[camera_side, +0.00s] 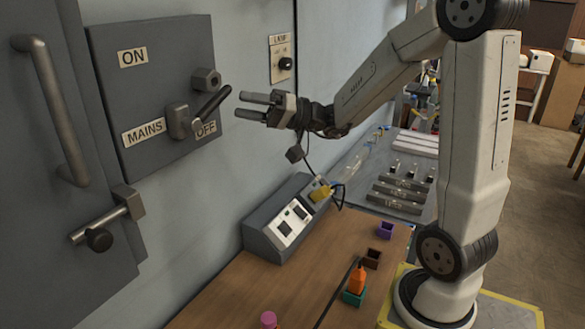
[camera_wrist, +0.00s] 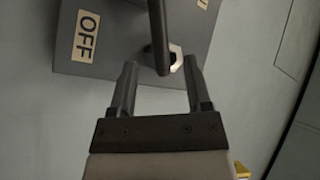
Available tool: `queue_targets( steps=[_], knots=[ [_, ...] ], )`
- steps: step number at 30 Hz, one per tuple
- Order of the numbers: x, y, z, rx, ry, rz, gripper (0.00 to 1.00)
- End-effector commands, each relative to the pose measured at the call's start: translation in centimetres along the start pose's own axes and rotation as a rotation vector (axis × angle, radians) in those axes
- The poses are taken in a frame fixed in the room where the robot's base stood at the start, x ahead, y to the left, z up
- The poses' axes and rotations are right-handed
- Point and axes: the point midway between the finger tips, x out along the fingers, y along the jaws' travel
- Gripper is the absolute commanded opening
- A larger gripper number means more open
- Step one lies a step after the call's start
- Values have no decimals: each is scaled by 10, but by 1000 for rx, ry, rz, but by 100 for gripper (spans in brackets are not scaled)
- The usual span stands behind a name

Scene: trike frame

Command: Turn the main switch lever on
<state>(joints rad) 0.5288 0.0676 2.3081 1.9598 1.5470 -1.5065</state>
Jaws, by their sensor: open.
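The main switch lever (camera_side: 212,103) is a dark bar on a grey pivot block (camera_side: 178,120). It slants up and right, just above the OFF label (camera_side: 206,130). The ON label (camera_side: 133,57) is higher on the panel. My gripper (camera_side: 242,105) is open and empty, its fingertips just right of the lever's free end with a small apparent gap. In the wrist view, the lever (camera_wrist: 159,35) ends between the two fingertips of my gripper (camera_wrist: 160,64). Its depth relative to them is hard to tell. The OFF label (camera_wrist: 86,37) shows left of it.
A hex stop (camera_side: 206,80) juts from the grey panel (camera_side: 160,35) just above the lever; it shows behind the lever in the wrist view (camera_wrist: 177,58). A cabinet handle (camera_side: 52,105) is at left. A grey socket box (camera_side: 290,215) sits on the bench below.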

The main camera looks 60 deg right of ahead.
Motion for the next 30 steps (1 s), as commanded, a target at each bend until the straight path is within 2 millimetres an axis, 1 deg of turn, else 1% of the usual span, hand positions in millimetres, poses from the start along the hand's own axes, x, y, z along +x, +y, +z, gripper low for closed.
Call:
queue_targets(
  steps=[9, 15, 21, 29, 30],
  knots=[
    [35, 0, 0, 1, -3, -2, 63],
    [54, 0, 0, 1, -2, -1, 63],
    [62, 0, 0, 1, -1, 1, 63],
    [63, 0, 0, 1, 0, 1, 63],
    [63, 0, 0, 1, 0, 1, 56]
  ],
)
